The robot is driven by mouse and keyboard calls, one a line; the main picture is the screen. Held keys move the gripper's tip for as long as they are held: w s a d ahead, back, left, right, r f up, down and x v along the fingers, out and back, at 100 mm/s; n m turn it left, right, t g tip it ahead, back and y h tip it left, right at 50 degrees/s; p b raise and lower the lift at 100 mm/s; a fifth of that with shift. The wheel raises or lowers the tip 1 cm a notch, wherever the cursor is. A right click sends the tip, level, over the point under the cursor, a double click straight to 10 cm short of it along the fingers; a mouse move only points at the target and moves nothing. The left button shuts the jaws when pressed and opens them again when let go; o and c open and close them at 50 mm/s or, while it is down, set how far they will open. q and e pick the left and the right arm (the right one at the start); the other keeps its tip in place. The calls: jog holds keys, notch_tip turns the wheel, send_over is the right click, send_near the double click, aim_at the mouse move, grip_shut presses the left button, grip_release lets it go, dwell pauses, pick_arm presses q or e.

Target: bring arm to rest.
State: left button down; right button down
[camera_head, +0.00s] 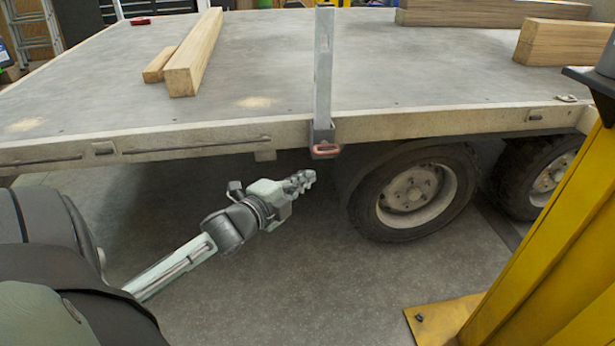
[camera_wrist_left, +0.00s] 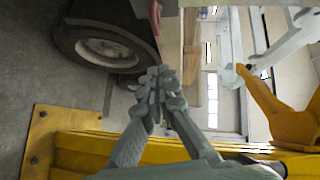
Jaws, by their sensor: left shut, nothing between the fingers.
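My left gripper (camera_head: 301,181) reaches in from the left in the head view, below the side edge of the trailer bed and left of the front wheel. Its fingers are shut with nothing between them. It also shows in the left wrist view (camera_wrist_left: 160,80), where its fingertips meet. A grey strap (camera_head: 323,70) runs across the trailer bed (camera_head: 430,75) and down to a ratchet with a red handle (camera_head: 326,148) at the bed's edge. The gripper is apart from the handle, a little below and left of it. My right gripper is not in view.
Two trailer wheels (camera_head: 412,195) stand right of the gripper. A yellow post (camera_head: 555,240) with a bolted foot plate (camera_head: 440,318) fills the right foreground. Timber beams (camera_head: 195,55) lie on the bed. The grey floor (camera_head: 290,290) below the arm is clear.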

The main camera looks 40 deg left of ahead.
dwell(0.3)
